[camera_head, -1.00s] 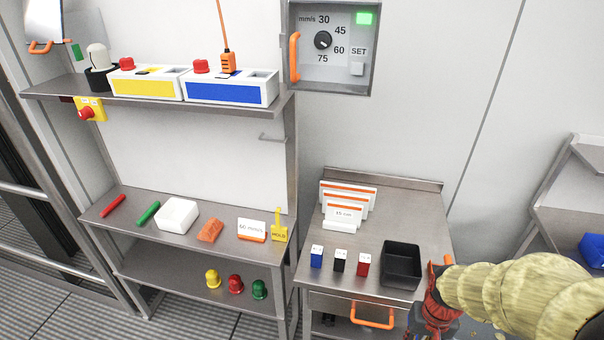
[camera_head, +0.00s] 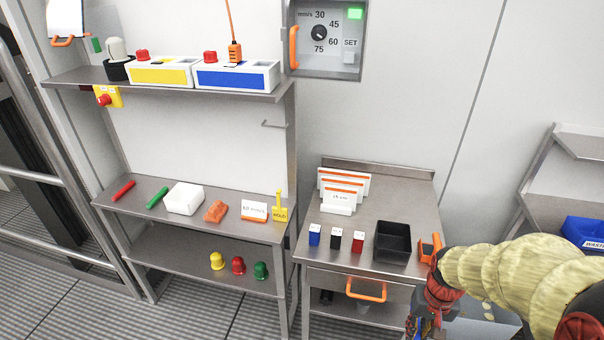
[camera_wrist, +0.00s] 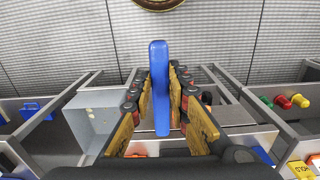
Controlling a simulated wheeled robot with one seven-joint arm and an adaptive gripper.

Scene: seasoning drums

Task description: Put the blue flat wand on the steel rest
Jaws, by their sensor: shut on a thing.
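The blue flat wand (camera_wrist: 160,105) stands upright between the two yellow-padded fingers of my gripper (camera_wrist: 161,84) in the wrist view. The fingers are shut on it, and its upper end sticks out past them. In the head view my gripper (camera_head: 420,327) is at the bottom edge, in front of the right table, partly cut off. A small thin steel bracket (camera_head: 273,124) sticks out from the right end of the white back panel, under the upper shelf. I cannot tell whether it is the steel rest. It is empty and far from my gripper.
A red stick (camera_head: 123,190) and a green stick (camera_head: 157,197) lie on the left bench beside a white block (camera_head: 184,198). The right table (camera_head: 385,203) holds a black tray (camera_head: 393,258), small boxes and signs. A blue waste bin (camera_head: 585,232) is far right.

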